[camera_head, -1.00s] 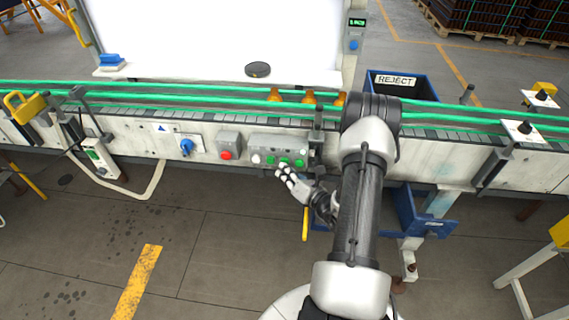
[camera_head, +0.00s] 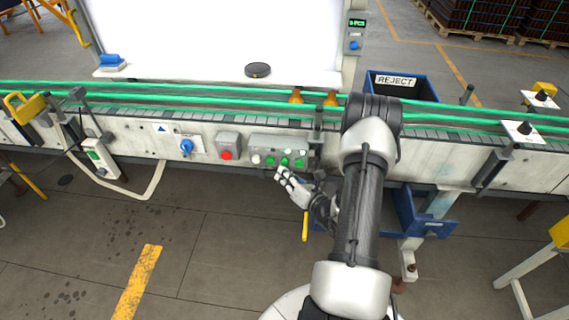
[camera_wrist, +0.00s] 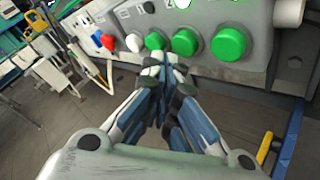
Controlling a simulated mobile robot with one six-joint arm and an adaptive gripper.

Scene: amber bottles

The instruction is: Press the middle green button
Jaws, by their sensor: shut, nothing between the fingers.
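The grey button box (camera_head: 278,145) on the front of the conveyor carries a row with a white button and three green ones. The middle green button (camera_head: 285,162) is round and uncovered, and it also shows in the wrist view (camera_wrist: 185,42). The left green button (camera_wrist: 154,40) and the larger-looking right green button (camera_wrist: 229,43) flank it. My gripper (camera_head: 281,171) is shut and empty, just below and in front of the box. In the wrist view its fingertips (camera_wrist: 160,66) lie below the left and middle green buttons, apparently apart from them.
A red button (camera_head: 226,155) and a blue rotary switch (camera_head: 186,146) sit left of the box. Amber bottles (camera_head: 330,98) stand on the conveyor behind green rails. A blue REJECT bin (camera_head: 425,90) stands behind. A yellow handle (camera_wrist: 265,147) is at lower right in the wrist view.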

